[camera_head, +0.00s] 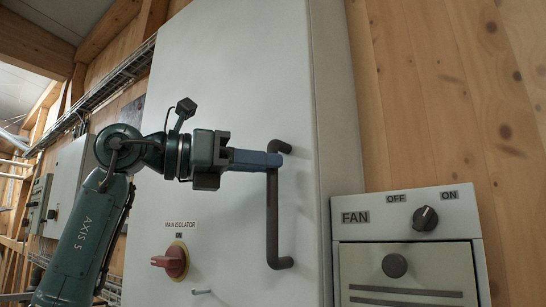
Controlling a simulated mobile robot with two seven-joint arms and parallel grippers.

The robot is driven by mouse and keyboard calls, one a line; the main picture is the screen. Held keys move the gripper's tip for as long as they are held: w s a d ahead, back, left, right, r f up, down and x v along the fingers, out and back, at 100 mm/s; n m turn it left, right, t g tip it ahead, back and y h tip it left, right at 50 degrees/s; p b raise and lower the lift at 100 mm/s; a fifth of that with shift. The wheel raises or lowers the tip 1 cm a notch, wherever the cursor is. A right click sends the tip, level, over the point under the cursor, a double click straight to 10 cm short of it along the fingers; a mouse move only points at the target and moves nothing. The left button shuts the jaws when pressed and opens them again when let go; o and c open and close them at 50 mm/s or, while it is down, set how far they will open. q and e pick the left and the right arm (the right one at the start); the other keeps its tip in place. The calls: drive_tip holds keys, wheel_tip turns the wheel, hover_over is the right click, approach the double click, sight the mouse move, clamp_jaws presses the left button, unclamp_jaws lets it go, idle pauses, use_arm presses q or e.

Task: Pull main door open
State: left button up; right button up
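The main door (225,75) is a tall pale grey cabinet door that looks closed against its frame. Its dark bar handle (273,220) stands upright near the door's right edge, with an upper mount and a lower mount. My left gripper (268,160) reaches in from the left, its blue fingers pointing right across the handle's upper part, just below the upper mount. The fingers overlap and cover a short piece of the bar. I cannot tell whether they are closed on it. My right gripper is out of view.
A red main isolator knob (172,261) sits on the door below my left arm, with a small metal latch (201,292) near it. A fan box (405,245) with a dark knob stands on the right against a wooden wall (450,100). Other cabinets (66,185) line the far left.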

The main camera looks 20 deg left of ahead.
use_arm(q)
drive_tip(key=shift+x, duration=1.1)
clamp_jaws()
